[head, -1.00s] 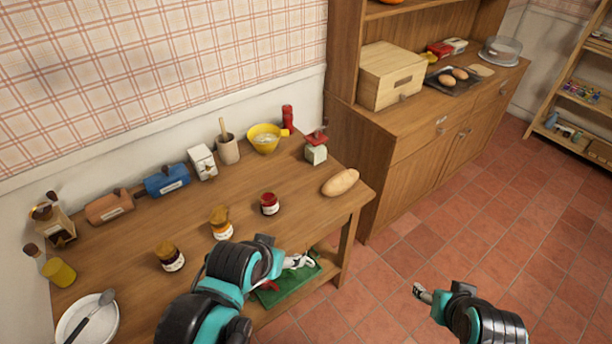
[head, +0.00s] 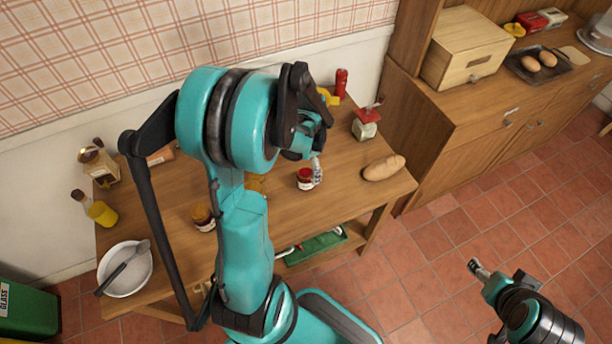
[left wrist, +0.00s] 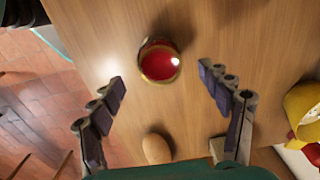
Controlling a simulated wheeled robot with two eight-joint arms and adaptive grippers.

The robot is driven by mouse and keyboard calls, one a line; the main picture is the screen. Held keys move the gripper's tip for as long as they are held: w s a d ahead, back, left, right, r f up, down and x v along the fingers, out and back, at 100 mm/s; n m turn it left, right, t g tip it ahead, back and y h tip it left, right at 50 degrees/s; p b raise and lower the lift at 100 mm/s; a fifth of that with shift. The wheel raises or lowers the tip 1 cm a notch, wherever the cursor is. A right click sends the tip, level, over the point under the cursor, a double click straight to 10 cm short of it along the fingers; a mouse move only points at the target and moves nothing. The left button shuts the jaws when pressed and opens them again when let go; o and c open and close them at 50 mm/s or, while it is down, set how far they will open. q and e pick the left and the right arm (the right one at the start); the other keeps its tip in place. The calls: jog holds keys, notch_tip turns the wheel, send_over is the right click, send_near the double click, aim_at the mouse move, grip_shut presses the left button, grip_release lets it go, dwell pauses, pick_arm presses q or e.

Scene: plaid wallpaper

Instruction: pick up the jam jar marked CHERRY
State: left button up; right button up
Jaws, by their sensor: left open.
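A jam jar with a red lid and dark red contents (head: 305,180) stands upright on the wooden table (head: 345,193). Its label is too small to read. In the left wrist view, the red-lidded jar (left wrist: 160,63) shows from above, near the gap between the fingertips. My left gripper (left wrist: 162,80) is open and empty, above the table, with its fingers spread to either side of the jar. In the head view, the left gripper (head: 318,168) is partly hidden by my arm. An amber jar (head: 203,217) stands further left; another yellowish jar is mostly hidden. My right gripper (head: 474,267) hangs over the floor.
A bread loaf (head: 384,167) lies right of the red-lidded jar. A red-topped glass container (head: 366,124) and a red bottle (head: 341,82) stand behind. A white bowl with a spoon (head: 125,270) sits at left.

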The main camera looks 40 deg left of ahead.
aim_at(306, 179)
pick_arm(q)
jog(key=f+b, duration=0.1)
jog(key=f, duration=0.1)
jog(key=f+b, duration=0.1)
jog(key=f, duration=0.1)
jog(key=f+b, duration=0.1)
jog(key=f, duration=0.2)
jog(key=shift+s+a+f, duration=0.1)
jog(key=shift+s+a, duration=0.2)
jog(key=c, duration=1.5)
jog(key=shift+o, duration=0.2)
jog(key=shift+r, duration=0.2)
